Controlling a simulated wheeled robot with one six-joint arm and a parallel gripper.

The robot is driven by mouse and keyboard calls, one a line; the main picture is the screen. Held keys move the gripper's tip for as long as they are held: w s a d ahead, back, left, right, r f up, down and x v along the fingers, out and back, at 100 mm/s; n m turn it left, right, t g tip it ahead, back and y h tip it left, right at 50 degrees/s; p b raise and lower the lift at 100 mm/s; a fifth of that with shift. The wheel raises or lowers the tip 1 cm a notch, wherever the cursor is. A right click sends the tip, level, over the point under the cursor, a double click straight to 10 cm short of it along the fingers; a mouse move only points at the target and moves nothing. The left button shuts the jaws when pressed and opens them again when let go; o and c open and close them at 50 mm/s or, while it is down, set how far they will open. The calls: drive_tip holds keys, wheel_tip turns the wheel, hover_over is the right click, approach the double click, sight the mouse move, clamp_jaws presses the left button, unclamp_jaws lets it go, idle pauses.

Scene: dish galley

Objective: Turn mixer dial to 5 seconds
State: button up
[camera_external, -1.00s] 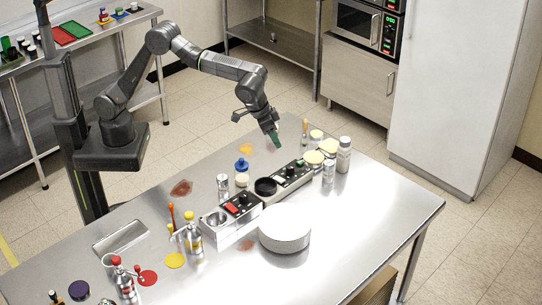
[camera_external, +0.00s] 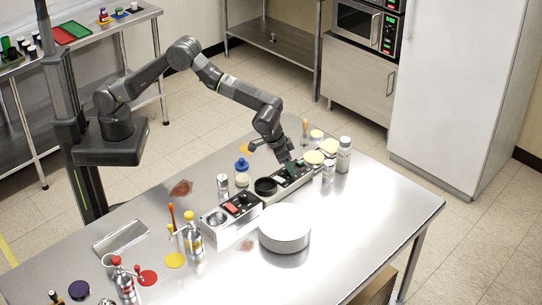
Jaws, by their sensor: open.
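Two appliance units with dark control panels stand end to end in the middle of the steel table. The nearer unit (camera_external: 232,213) has a metal bowl and a red patch on its panel. The farther unit (camera_external: 262,199) has a black round bowl or cup (camera_external: 265,187) and a dark panel with small light controls. I cannot tell which one is the mixer, and the dial and its setting are too small to read.
A stack of white plates (camera_external: 285,232) stands right in front of the units. A blue-capped jar (camera_external: 242,174), a shaker (camera_external: 223,184) and pale-lidded containers (camera_external: 314,157) stand close by. Red-topped bottles (camera_external: 124,282) are at the near left. The table's right side is clear.

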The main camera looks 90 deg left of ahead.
drive_tip(key=c, duration=1)
drive_tip(key=shift+m+b, duration=0.3)
drive_tip(key=shift+a+f+m+h+b, duration=0.15)
drive_tip(key=shift+m+h+b, duration=0.35)
drive_tip(key=shift+m+b, duration=0.3)
drive_tip(key=m+h+b, duration=0.1)
drive_tip(key=m+b, duration=0.1)
drive_tip(key=m, duration=0.1)
drive_tip(key=shift+m, duration=0.3)
drive_tip(key=m+g+h+b, duration=0.1)
drive_tip(key=m, duration=0.2)
drive_tip(key=m+h+b, duration=0.1)
drive_tip(key=m, duration=0.2)
drive_tip(key=shift+w+a+g, duration=0.15)
drive_tip(key=shift+g, duration=0.25)
drive_tip(key=shift+r, duration=0.2)
